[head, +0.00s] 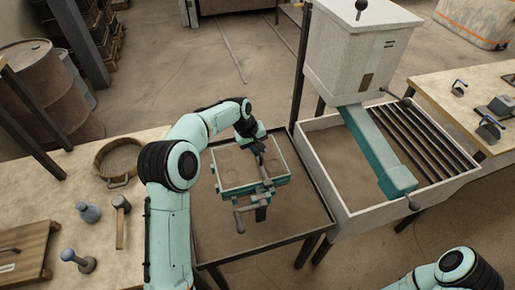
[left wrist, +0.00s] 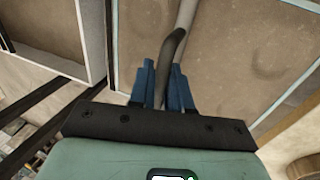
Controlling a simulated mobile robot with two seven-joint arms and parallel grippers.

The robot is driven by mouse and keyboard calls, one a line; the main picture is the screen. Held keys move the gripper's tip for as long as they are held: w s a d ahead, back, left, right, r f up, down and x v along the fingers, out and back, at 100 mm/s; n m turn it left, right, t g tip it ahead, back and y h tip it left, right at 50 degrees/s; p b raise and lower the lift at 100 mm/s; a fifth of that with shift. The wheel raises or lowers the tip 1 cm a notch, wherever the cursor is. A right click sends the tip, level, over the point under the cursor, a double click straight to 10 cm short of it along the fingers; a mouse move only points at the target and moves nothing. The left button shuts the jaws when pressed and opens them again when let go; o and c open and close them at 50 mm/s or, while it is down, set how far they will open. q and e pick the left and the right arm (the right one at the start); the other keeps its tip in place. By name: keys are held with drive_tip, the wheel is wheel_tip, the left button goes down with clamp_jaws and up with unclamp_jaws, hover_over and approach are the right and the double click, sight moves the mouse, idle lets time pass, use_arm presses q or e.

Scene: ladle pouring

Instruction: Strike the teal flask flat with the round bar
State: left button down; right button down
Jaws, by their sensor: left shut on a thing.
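The teal flask (head: 285,178) sits on the sandy table right of my left arm, filled with tan sand that shows faint round marks. My left gripper (head: 259,148) is over its far right part. In the left wrist view the blue fingers (left wrist: 163,88) are shut on the round bar (left wrist: 186,16), a grey rod that runs away from me over sand. A dark curved strip beside it is hard to make out. In the head view the bar is small and partly hidden by the gripper. My right gripper is out of view; only part of that arm shows bottom right.
A pale hopper (head: 352,50) with a teal chute (head: 378,150) stands over a sand bin (head: 349,208) at right. On the left bench are a round sieve (head: 104,178), a mallet (head: 121,205), a blue-grey piece (head: 88,212), a rammer (head: 85,265) and a wooden box (head: 28,240).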

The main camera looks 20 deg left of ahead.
sight(266, 157)
use_arm(q)
drive_tip(key=shift+f, duration=0.1)
drive_tip(key=shift+w+d+p, duration=0.5)
drive_tip(key=shift+d, duration=0.05)
drive_tip(key=shift+w+d, duration=0.6)
drive_tip(key=shift+s+a, duration=0.1)
drive_tip(key=shift+s, duration=0.1)
drive_tip(key=shift+s+a+t+h+b, duration=0.1)
drive_tip(key=shift+t+h+b, duration=0.2)
drive_tip(key=shift+t+b, duration=0.15)
drive_tip(key=shift+r, duration=0.2)
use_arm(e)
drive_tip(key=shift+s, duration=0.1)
